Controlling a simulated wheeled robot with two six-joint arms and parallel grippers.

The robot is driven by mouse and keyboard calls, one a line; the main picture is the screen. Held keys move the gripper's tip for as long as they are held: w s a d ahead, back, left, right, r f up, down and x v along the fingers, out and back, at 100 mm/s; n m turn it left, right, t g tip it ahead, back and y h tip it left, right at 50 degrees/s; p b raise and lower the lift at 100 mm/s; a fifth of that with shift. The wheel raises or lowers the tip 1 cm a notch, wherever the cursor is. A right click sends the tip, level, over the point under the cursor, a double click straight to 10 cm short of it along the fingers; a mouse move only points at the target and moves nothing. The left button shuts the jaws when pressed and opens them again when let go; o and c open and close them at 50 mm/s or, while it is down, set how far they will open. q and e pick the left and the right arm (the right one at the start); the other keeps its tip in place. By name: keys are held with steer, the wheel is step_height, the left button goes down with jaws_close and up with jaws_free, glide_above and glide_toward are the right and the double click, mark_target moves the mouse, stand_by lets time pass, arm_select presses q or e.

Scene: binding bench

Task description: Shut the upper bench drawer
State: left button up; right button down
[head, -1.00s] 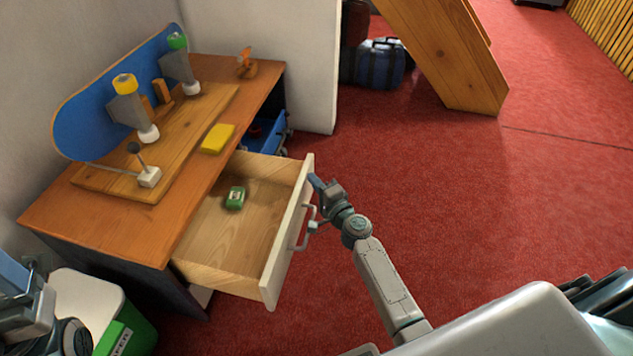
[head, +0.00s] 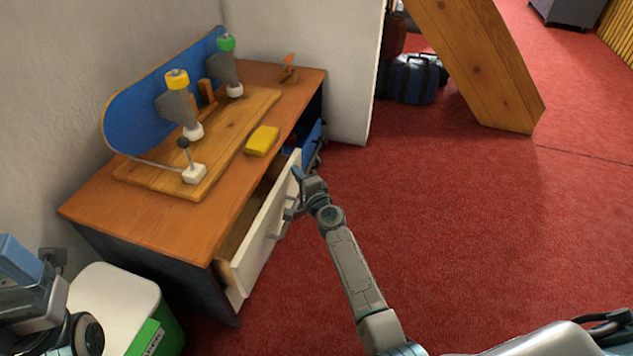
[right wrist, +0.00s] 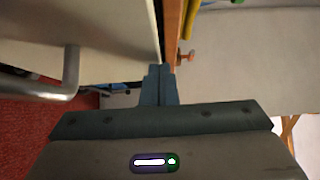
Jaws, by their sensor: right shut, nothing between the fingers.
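The upper bench drawer (head: 255,245) has a white front with a metal handle (head: 275,234). It stands partly open, with a narrow strip of its wooden inside showing under the bench top. In the right wrist view its white front (right wrist: 110,25) and handle (right wrist: 70,75) show at the upper left. My right gripper (head: 298,174) is shut and empty, with its fingertips at the far top end of the drawer front; the fingers also show in the right wrist view (right wrist: 158,80). I cannot tell whether they touch it. My left gripper (head: 20,258) shows only partly at the left edge; its jaws are unclear.
The wooden bench top (head: 145,215) carries a blue skateboard deck (head: 135,115), a yellow block (head: 262,141) and a small orange-topped item (head: 289,68). A blue drawer (head: 312,142) stands open beyond the white one. A bin (head: 115,300) stands at the near left.

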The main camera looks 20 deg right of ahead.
mark_target(288, 173)
steer(key=shift+w+a, duration=0.45)
steer(key=shift+a, duration=0.25)
steer(key=shift+w+a, duration=0.45)
steer(key=shift+a, duration=0.2)
